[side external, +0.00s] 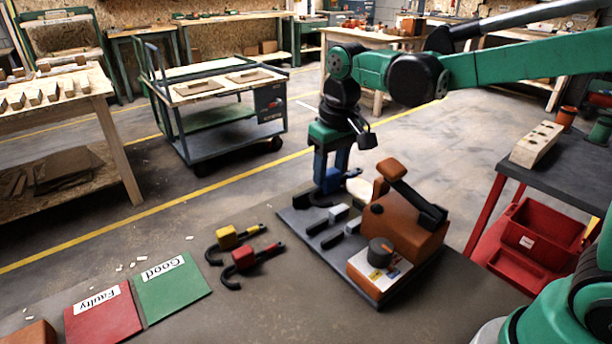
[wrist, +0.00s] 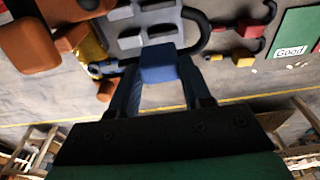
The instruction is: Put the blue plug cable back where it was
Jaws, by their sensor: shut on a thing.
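My gripper (side external: 331,172) is shut on the blue plug (side external: 331,182), at the back left corner of the dark board (side external: 375,297). In the wrist view the blue plug (wrist: 158,65) sits between both fingers, with a black cable (wrist: 202,30) curving beside it. I cannot tell whether the plug touches the board or hangs just above it. Grey and black holders (side external: 338,213) stand on the board in front of it. An orange block with a black lever (side external: 402,230) stands at the right of the board.
A yellow plug cable (side external: 227,238) and a red plug cable (side external: 244,259) lie on the table left of the board. A green Good pad (side external: 175,293) and a red Faulty pad (side external: 102,316) lie further left. An orange block (side external: 28,334) is at the lower left corner.

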